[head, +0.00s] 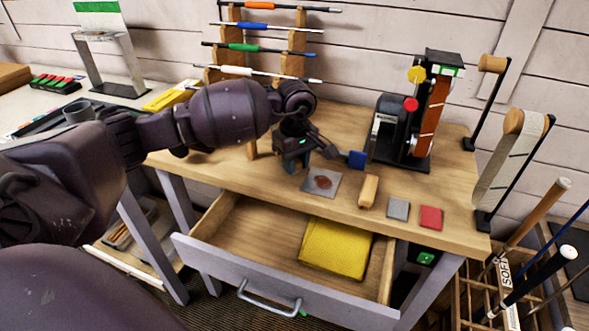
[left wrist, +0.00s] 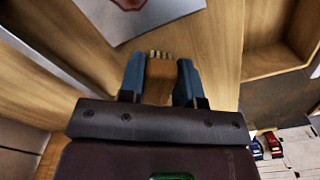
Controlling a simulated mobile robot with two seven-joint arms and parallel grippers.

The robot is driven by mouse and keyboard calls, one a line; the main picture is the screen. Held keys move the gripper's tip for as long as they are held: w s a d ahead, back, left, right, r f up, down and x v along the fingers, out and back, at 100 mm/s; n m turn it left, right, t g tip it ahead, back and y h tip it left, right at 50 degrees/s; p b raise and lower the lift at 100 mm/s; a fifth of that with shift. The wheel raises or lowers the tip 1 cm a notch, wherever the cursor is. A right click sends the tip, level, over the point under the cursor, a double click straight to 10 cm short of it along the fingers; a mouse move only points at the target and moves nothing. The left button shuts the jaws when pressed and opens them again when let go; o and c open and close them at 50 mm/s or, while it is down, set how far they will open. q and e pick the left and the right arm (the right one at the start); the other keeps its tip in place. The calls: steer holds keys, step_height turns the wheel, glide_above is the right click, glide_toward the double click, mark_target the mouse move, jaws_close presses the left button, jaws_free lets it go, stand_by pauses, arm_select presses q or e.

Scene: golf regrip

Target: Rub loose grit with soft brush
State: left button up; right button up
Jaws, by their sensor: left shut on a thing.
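A grey square plate (head: 334,191) with a brown smudge (head: 323,181) lies flat on the bench. The plate also shows at the top of the left wrist view (left wrist: 165,22). My left gripper (head: 293,165) points down just behind and left of the plate. It is shut on a small wooden brush with tan bristle tufts (left wrist: 160,68), held between blue fingers. The brush is largely hidden by the gripper in the head view. I cannot tell whether its bristles touch anything. The right gripper is not in view.
A wooden block (head: 369,190), a grey square (head: 398,208) and a red square (head: 431,217) lie right of the plate. A black machine (head: 388,135) stands behind. A drawer (head: 262,229) is open below with a yellow cloth (head: 335,249). A club rack (head: 298,42) stands behind my arm.

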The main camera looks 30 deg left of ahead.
arm_select(q)
steer(key=shift+w+a, duration=0.15)
steer(key=shift+w, duration=0.4)
steer(key=shift+r, duration=0.1)
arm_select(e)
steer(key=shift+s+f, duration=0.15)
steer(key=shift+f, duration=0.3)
arm_select(q)
steer(key=shift+r, duration=0.15)
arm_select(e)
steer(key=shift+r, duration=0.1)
arm_select(q)
steer(key=shift+r+p, duration=0.7)
steer(key=shift+r, duration=2.15)
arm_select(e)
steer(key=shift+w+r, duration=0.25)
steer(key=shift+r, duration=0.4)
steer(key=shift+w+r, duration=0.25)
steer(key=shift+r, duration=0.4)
arm_select(q)
steer(key=shift+r+p, duration=0.5)
steer(key=shift+r, duration=1.05)
steer(key=shift+s, duration=0.1)
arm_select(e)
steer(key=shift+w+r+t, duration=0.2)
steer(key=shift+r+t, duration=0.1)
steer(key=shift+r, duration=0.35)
